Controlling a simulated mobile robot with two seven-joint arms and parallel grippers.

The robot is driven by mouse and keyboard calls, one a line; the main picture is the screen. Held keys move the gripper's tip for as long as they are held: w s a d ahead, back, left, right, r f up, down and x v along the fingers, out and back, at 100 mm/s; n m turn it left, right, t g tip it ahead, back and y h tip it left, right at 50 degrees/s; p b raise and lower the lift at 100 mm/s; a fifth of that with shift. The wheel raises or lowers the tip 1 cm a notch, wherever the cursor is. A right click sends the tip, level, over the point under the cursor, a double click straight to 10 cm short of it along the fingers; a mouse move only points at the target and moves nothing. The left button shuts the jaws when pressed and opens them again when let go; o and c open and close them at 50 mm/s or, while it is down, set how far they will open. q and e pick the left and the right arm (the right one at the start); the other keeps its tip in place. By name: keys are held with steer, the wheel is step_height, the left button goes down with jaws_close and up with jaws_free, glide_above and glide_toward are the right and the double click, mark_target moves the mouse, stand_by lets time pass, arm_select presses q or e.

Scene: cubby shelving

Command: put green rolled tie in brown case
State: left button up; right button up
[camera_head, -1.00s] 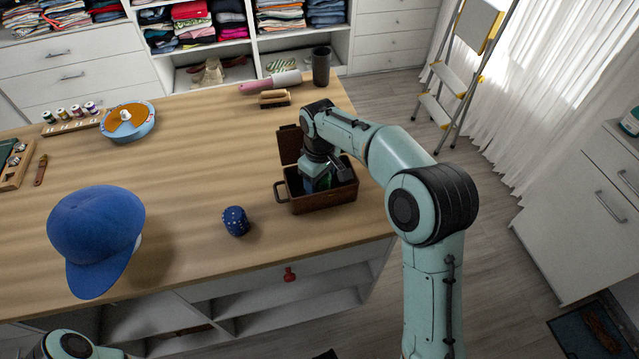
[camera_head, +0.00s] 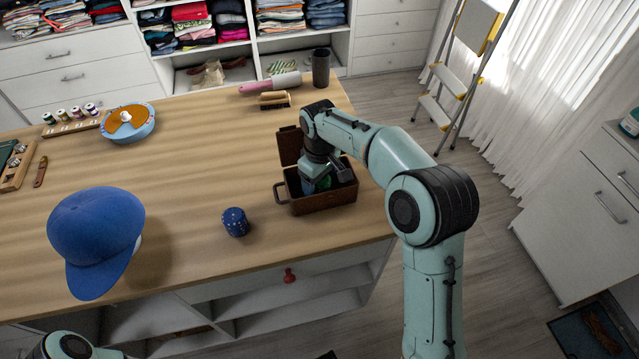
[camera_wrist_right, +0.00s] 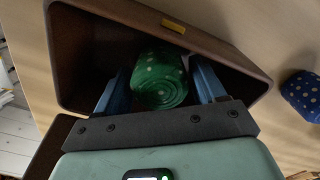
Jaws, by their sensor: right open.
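The brown case (camera_head: 322,203) stands open on the wooden table near its right end, lid raised at the back. The green rolled tie (camera_wrist_right: 160,80), with pale dots, lies inside the case in the right wrist view. My right gripper (camera_wrist_right: 165,85) reaches down into the case with its blue fingers open, one on each side of the tie, with a small gap visible at least on the right. In the head view my right gripper (camera_head: 322,183) is partly hidden by its wrist and the case wall. Only part of my left arm shows at the bottom left; its gripper is out of view.
A blue dotted rolled tie (camera_head: 236,221) stands left of the case, and a blue cap (camera_head: 97,240) lies further left. A brush (camera_head: 274,100), a pink-handled roller (camera_head: 270,82) and a dark cup (camera_head: 321,67) stand behind. The middle of the table is clear.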

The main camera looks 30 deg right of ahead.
step_height(320, 180, up, 11)
steer(key=shift+p, duration=0.95)
arm_select(q)
steer(key=shift+w+r, duration=0.35)
steer(key=shift+r, duration=0.25)
steer(key=shift+w+r, duration=0.3)
steer(key=shift+r, duration=0.3)
